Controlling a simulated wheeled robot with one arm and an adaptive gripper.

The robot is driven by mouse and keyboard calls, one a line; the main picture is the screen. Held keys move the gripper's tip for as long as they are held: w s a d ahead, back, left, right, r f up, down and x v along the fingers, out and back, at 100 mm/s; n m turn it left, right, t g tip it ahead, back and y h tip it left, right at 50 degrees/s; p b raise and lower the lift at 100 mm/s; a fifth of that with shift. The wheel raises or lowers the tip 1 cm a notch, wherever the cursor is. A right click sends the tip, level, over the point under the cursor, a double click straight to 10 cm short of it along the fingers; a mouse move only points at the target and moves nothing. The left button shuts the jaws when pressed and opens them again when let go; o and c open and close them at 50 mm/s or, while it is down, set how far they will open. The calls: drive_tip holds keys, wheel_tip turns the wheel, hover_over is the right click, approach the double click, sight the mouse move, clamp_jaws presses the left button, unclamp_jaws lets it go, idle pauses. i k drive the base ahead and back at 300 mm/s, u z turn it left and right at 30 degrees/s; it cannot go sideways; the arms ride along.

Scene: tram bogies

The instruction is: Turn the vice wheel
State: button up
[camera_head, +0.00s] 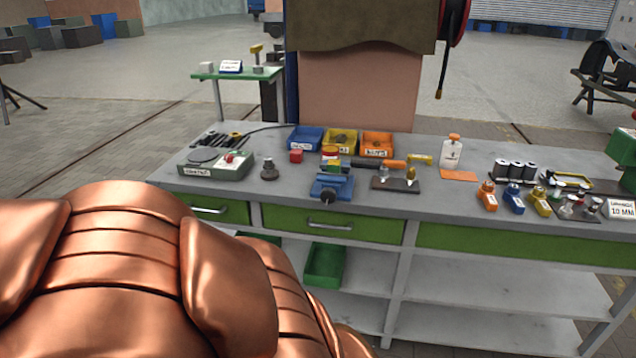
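A small blue vice (332,187) stands near the front edge of the grey workbench (230,194), above the middle green drawer. My gripper is not in view. Large copper-coloured rounded segments of my own body fill the lower left and hide the bench's lower left part.
Blue, yellow and orange bins (377,144) stand behind the vice. Drawer handles (330,225) stick out below.

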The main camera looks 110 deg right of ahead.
sight(329, 195)
drive_tip(key=z, duration=4.05)
